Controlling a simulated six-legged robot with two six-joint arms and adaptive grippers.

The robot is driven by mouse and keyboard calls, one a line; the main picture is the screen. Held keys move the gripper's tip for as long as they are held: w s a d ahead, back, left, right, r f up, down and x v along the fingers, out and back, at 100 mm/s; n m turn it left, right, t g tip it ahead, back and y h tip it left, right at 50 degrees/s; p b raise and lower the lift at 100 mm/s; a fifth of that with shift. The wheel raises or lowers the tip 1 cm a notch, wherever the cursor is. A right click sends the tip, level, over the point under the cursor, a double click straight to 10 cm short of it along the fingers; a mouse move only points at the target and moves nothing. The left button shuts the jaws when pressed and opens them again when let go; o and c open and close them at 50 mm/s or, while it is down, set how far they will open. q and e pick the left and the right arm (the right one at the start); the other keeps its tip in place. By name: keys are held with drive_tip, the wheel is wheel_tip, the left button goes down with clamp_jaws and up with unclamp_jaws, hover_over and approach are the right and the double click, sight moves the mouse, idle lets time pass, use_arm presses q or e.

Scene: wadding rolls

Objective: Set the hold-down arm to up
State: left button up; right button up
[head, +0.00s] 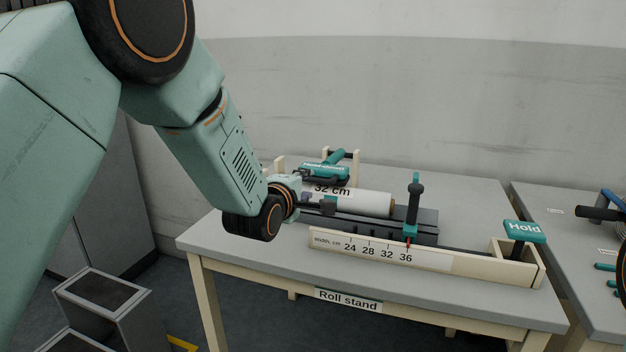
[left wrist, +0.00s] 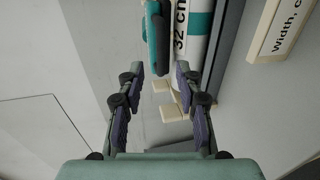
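The roll stand holds a white roll marked "32 cm" (head: 365,203). A teal bar with a dark grip (head: 325,170), likely the hold-down arm, lies low over the roll's left end; its small label is unreadable. In the left wrist view the teal bar (left wrist: 157,38) shows just beyond the fingertips, beside the roll (left wrist: 192,30). My left gripper (head: 320,203) is at the roll's left end, in front of the bar. In the left wrist view it (left wrist: 160,68) is open, with nothing between its fingers. My right gripper is not in view.
A teal paddle marked "Hold" (head: 525,231) stands at the stand's right end. A teal upright slider (head: 414,207) stands behind the width scale (head: 380,250). The grey table (head: 470,190) has free room behind the stand. Another table with tools is at right.

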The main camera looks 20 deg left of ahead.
sight(314, 181)
use_arm(q)
drive_tip(key=b+x, duration=0.1)
drive_tip(key=x, duration=0.5)
drive_tip(key=shift+w+d+f+b, duration=0.1)
drive_tip(key=shift+w+f+b, duration=0.15)
drive_tip(key=shift+w+b, duration=0.1)
drive_tip(key=shift+w+f, duration=0.1)
drive_tip(key=shift+w, duration=0.35)
drive_tip(key=shift+c, duration=0.2)
drive_tip(key=shift+c, duration=0.7)
clamp_jaws()
